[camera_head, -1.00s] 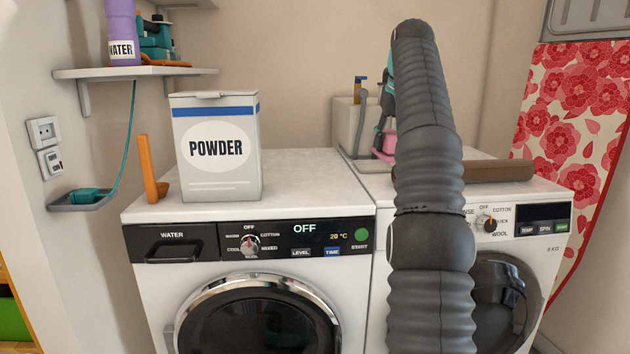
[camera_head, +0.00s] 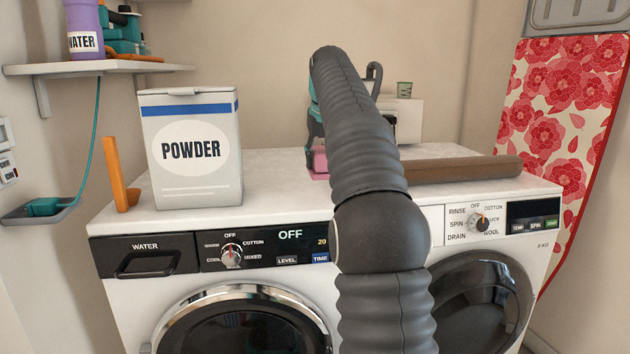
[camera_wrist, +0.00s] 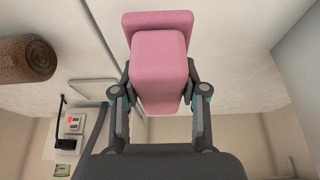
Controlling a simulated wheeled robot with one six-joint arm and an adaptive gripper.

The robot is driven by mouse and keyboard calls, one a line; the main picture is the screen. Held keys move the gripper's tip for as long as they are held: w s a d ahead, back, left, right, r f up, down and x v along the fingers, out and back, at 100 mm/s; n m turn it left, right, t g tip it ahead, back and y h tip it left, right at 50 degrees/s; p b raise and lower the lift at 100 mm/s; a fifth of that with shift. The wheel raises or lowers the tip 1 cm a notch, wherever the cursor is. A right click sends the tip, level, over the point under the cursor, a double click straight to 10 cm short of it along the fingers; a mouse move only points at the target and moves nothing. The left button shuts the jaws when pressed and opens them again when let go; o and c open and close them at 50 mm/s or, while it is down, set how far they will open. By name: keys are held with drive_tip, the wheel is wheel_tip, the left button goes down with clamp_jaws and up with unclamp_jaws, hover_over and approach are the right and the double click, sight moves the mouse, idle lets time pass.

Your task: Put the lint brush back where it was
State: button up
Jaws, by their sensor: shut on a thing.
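The lint brush, as I take it, is a pink block on a wider pink plate (camera_wrist: 158,62). It is in my gripper (camera_wrist: 159,98), which is shut on the block's sides in the wrist view, with the plate beyond the fingertips. In the head view the pink brush (camera_head: 320,161) shows low at the back of the white machine tops, left of my arm, with my gripper (camera_head: 315,138) above it. My arm hides part of it. I cannot tell whether the plate touches the surface.
A POWDER box (camera_head: 191,187) and an orange upright piece (camera_head: 121,176) stand on the left machine. A brown roll (camera_head: 465,169) lies on the right machine. A pale box with a small cup (camera_head: 404,89) is behind. A shelf (camera_head: 95,69) juts out at left.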

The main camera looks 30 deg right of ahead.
sight(315, 177)
drive_tip(key=shift+w+a+f, duration=0.35)
drive_tip(key=shift+a+f, duration=0.1)
drive_tip(key=shift+a, duration=0.15)
drive_tip(key=shift+f+b, duration=1)
drive_tip(key=shift+f, duration=1)
drive_tip(key=shift+f, duration=0.1)
drive_tip(key=o, duration=1)
drive_tip(key=p+v, duration=0.3)
drive_tip(key=v, duration=0.7)
drive_tip(key=shift+r, duration=0.3)
drive_tip(key=shift+v, duration=0.85)
drive_tip(key=shift+s, duration=0.1)
